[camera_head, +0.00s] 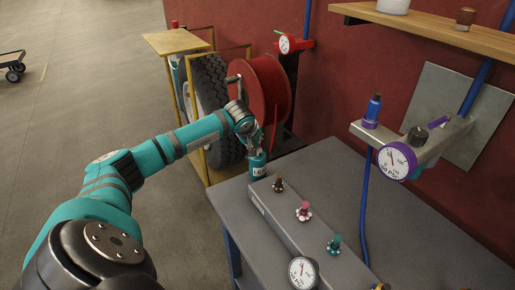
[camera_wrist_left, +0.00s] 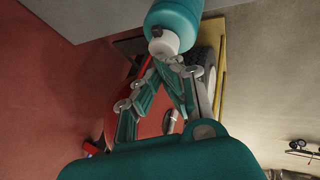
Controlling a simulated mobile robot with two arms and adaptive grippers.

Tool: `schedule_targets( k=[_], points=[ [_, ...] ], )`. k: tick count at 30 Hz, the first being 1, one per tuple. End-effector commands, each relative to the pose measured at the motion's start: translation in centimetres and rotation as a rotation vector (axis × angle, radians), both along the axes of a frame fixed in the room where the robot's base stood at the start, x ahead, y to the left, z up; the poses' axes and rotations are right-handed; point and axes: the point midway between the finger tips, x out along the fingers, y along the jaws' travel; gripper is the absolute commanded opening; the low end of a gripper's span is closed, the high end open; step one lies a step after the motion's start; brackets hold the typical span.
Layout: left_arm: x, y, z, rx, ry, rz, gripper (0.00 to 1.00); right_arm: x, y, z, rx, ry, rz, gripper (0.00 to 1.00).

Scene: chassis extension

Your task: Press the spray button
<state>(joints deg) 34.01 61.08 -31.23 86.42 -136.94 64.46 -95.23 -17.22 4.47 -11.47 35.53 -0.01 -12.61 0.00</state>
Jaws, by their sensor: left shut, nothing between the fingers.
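A teal spray can (camera_head: 258,166) with a white label stands upright at the far left corner of the grey workbench (camera_head: 420,235). In the left wrist view the spray can (camera_wrist_left: 180,18) is at the top, with its white spray button (camera_wrist_left: 163,43) facing me. My left gripper (camera_head: 254,146) is directly above the can, pointing down, and its fingers hide the button in the head view. In the left wrist view the shut, empty fingertips (camera_wrist_left: 173,62) are right by the button. I cannot tell whether they touch it. My right gripper is not in view.
A metal manifold with several small colored valves (camera_head: 304,211) and a gauge (camera_head: 303,272) lies on the bench, right of the can. A red hose reel (camera_head: 268,90) and a tire (camera_head: 212,100) stand behind. A wall bracket with a purple-rimmed gauge (camera_head: 396,161) overhangs the right side.

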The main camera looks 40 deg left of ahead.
Motion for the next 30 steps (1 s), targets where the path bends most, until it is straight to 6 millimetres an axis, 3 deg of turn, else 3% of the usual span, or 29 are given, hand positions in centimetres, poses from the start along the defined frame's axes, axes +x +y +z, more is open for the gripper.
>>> schedule_targets(
  k=[14,25,30],
  points=[
    [0.0,-0.1,1.9,-0.001,0.002,0.0,0.0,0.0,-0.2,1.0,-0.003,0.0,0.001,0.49],
    [0.0,0.0,2.1,-0.001,0.001,0.0,0.0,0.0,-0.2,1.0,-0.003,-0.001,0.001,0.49],
    [0.1,0.0,3.3,0.0,-0.001,0.0,0.0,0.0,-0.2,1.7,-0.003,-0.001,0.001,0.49]
  ],
)
